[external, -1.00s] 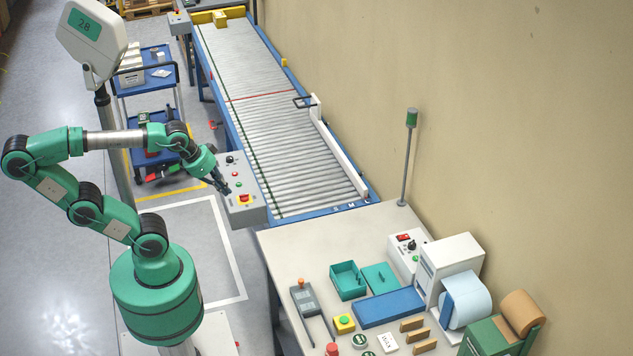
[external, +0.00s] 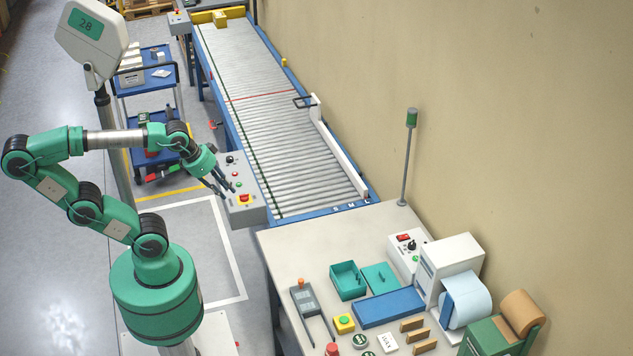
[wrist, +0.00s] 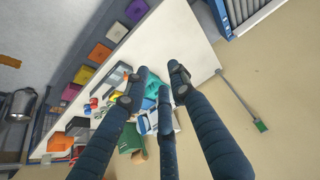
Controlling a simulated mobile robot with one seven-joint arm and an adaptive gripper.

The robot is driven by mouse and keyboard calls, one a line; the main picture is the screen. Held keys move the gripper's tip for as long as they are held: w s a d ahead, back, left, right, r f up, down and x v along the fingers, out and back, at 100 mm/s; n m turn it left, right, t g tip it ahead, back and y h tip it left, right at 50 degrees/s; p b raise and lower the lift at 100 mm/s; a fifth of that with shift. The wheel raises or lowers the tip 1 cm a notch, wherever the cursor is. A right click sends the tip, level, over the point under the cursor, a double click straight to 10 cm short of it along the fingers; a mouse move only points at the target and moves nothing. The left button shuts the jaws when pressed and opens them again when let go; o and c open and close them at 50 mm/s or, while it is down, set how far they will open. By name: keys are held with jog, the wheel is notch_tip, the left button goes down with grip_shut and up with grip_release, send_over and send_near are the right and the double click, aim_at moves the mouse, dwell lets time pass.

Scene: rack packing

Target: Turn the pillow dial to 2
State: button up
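A small grey control box (external: 397,256) stands on the table, left of a white machine (external: 450,257) with a pale blue film roll (external: 466,300). A black dial (external: 411,246) sits on the box, between a red switch and a green button; I take it for the pillow dial. Its setting is too small to read. My gripper (external: 220,190) is beside the conveyor's control panel, well left of the dial and apart from it. Its fingers are spread and empty, also in the wrist view (wrist: 157,88). The dial cannot be made out there.
The conveyor's control panel (external: 240,203), with its own knob and buttons, is close beside my gripper. The table (external: 300,245) holds a teal bin (external: 348,282), a blue pad (external: 388,307) and several small items. A thin lamp pole (external: 406,165) rises at its back edge.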

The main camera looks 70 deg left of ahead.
jog(key=w+d+r+g+p, duration=0.1)
jog(key=w+d+r+p, duration=0.2)
jog(key=w, duration=0.6)
jog(key=w+r+p, duration=0.2)
jog(key=w+r, duration=0.4)
jog(key=w, duration=0.2)
jog(key=w+d+r+g+p, duration=0.1)
jog(key=w+d+r+p, duration=0.2)
jog(key=w, duration=0.6)
jog(key=g+p, duration=0.4)
jog(key=p, duration=1.1)
send_over(413, 242)
notch_tip(413, 242, down, 23)
jog(key=shift+f, duration=0.2)
jog(key=shift+f+p, duration=0.85)
jog(key=shift+f, duration=5.9)
